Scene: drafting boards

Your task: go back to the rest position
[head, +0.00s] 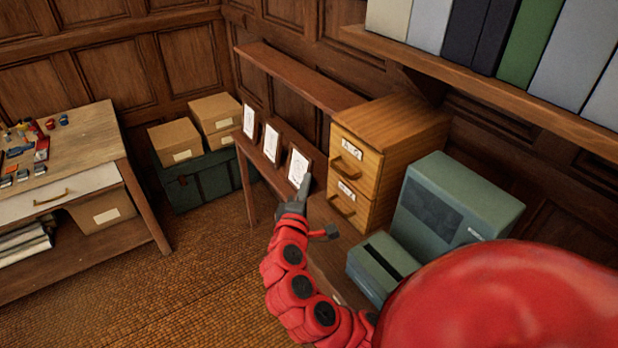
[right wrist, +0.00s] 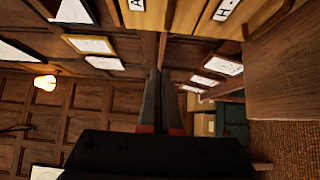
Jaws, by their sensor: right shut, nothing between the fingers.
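My right gripper (head: 304,182) is in the middle of the head view, at the end of my red arm. It points up, in front of the rightmost framed card (head: 297,168) on the narrow side table (head: 257,162). I cannot tell from this angle whether it touches the card. In the right wrist view its two dark fingers (right wrist: 161,72) lie together with nothing between them. My left gripper is in neither view.
A wooden drawer cabinet (head: 400,135) and a grey-green machine (head: 455,200) stand close right of the gripper. A shelf with binders (head: 480,80) overhangs at the upper right. A worktable (head: 95,130) stands at the left. The woven floor (head: 190,270) between is clear.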

